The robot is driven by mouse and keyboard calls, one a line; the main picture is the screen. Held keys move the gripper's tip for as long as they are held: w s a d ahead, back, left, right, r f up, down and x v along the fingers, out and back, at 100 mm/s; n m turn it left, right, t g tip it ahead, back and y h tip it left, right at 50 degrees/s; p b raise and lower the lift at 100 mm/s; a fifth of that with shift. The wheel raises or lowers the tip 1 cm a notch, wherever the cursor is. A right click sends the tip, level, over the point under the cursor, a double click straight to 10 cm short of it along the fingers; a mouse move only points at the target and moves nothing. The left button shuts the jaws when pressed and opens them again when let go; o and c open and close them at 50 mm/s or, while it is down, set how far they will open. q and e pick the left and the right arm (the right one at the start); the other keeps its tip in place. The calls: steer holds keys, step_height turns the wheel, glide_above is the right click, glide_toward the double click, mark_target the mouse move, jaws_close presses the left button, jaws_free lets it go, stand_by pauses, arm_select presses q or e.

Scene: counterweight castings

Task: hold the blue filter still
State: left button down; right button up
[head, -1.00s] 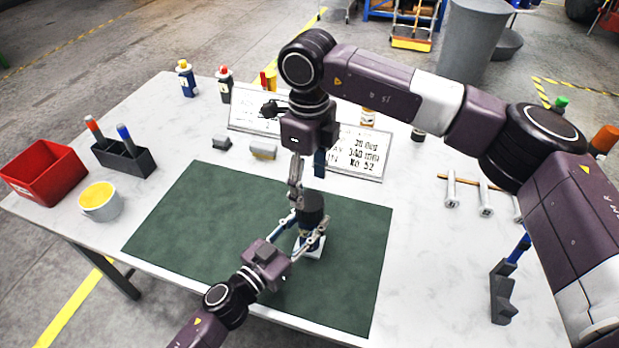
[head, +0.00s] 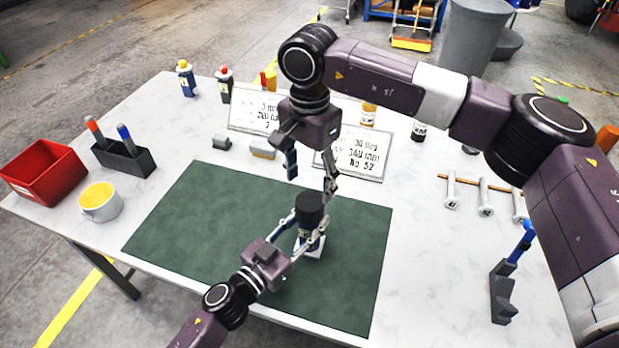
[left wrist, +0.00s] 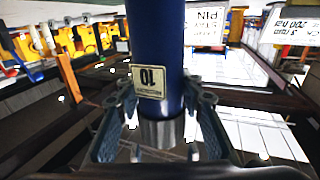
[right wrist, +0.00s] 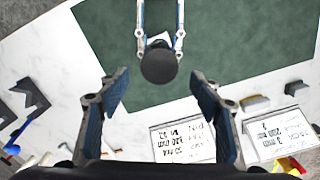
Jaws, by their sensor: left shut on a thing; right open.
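My left gripper (head: 309,240) is shut on the filter from the front, one finger on each side. My right gripper (head: 311,181) is open and empty above the filter, its fingers spread to either side. In the right wrist view the black top (right wrist: 159,65) shows just beyond the gap between the fingertips.
A red bin (head: 45,172), a yellow-filled cup (head: 100,205) and a dark pen holder (head: 124,158) stand at the left. Two sign plates (head: 356,157) stand behind the mat. Pale bolts (head: 451,190) and a dark bracket (head: 502,295) are at the right. The mat's left part is clear.

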mark_target(309, 200)
arm_select(q)
steer(key=shift+s, duration=0.1)
arm_select(e)
steer(key=shift+f, duration=0.1)
steer(key=shift+f, duration=3.9)
steer(key=shift+c, duration=0.4)
steer(key=c, duration=1.1)
steer(key=m, duration=0.6)
arm_select(q)
steer(key=shift+d, duration=0.1)
arm_select(e)
steer(key=m, duration=0.5)
steer(key=shift+m, duration=0.4)
steer(key=m, duration=1.2)
steer(key=shift+m, duration=0.4)
steer(key=o, duration=1.3)
